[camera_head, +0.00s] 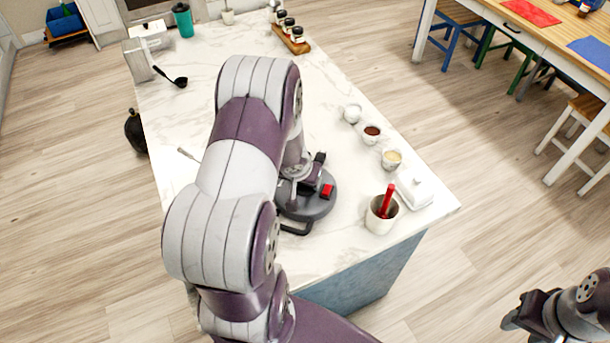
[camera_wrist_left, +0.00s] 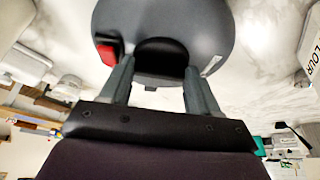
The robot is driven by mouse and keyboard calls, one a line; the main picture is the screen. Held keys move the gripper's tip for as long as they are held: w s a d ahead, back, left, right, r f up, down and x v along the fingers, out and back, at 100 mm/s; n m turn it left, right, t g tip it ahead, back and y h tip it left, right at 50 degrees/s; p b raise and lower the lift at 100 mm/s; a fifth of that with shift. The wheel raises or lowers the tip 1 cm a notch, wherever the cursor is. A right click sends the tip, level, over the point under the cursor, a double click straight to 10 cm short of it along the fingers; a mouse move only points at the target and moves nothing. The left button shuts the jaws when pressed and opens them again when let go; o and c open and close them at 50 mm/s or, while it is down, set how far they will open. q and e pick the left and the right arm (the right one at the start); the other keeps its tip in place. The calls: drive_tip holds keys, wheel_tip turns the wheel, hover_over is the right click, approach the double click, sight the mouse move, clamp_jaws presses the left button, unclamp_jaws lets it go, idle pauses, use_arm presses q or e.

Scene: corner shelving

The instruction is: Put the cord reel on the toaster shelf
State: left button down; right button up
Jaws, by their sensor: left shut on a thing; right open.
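The cord reel (camera_head: 305,205), a dark grey round body with a red part and a black handle, is at the counter's near half. In the left wrist view the reel (camera_wrist_left: 215,25) fills the top middle. My left gripper (camera_wrist_left: 160,68) is shut on its dark grip, one finger on each side. In the head view my left arm hides most of this gripper and part of the reel. I cannot tell whether the reel touches the counter. My right gripper (camera_head: 518,318) is open and empty over the floor at lower right. I cannot make out the toaster shelf.
The marble counter (camera_head: 185,105) holds a crock with a red utensil (camera_head: 381,215), a white butter dish (camera_head: 414,190), small bowls (camera_head: 392,159), a jar rack (camera_head: 291,38), a ladle (camera_head: 172,78) and a teal cup (camera_head: 183,20). A table (camera_head: 560,50) stands at upper right.

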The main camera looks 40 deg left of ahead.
use_arm(q)
drive_tip(key=shift+a+r, duration=0.1)
drive_tip(key=shift+c, duration=1.2)
unclamp_jaws()
